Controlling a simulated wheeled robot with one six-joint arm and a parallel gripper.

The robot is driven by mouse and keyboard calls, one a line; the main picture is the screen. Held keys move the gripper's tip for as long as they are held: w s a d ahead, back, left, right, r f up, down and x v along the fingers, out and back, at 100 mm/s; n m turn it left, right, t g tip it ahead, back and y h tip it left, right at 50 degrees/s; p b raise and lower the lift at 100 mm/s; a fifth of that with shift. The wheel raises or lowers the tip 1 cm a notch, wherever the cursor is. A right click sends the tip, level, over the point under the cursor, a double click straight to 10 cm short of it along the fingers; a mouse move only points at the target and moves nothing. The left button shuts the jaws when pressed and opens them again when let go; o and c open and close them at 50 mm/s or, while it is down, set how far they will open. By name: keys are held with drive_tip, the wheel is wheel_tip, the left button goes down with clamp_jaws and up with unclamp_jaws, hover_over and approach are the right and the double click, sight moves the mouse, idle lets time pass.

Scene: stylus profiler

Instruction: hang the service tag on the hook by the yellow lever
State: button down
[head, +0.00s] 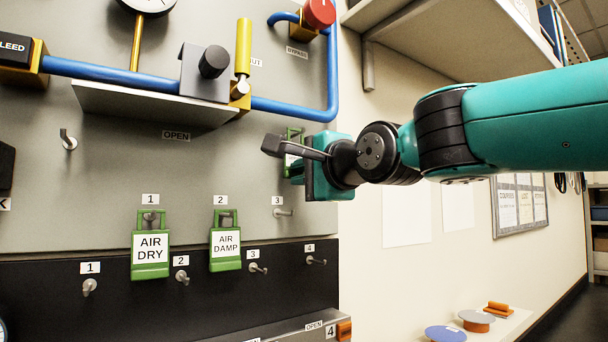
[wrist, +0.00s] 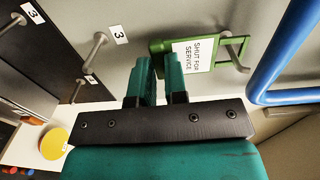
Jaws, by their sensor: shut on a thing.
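The service tag is green with a white label reading "SHUT FOR SERVICE" (wrist: 197,53) in the wrist view. My gripper (wrist: 160,66) is shut on its lower end. The tag's loop is at the right, and a grey hook (wrist: 236,48) shows at the loop's opening; I cannot tell whether the hook bears the tag. In the head view my gripper (head: 290,168) is close to the panel's right edge, and partly hides the tag (head: 292,138). The yellow lever (head: 243,47) stands upright on the blue pipe, above and left of my gripper.
A blue pipe (head: 331,65) bends just above my gripper. Two green tags, "AIR DRY" (head: 151,247) and "AIR DAMP" (head: 226,243), hang on the numbered hooks below. An empty hook 3 (head: 283,212) is under my gripper. A shelf (head: 440,30) is above my arm.

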drive_tip(key=shift+f, duration=0.1)
drive_tip(key=c, duration=1.1)
unclamp_jaws()
drive_tip(key=shift+c, duration=0.2)
drive_tip(key=b+v, duration=0.4)
drive_tip(key=v, duration=0.4)
drive_tip(key=shift+b, duration=0.3)
drive_tip(key=shift+s, duration=0.1)
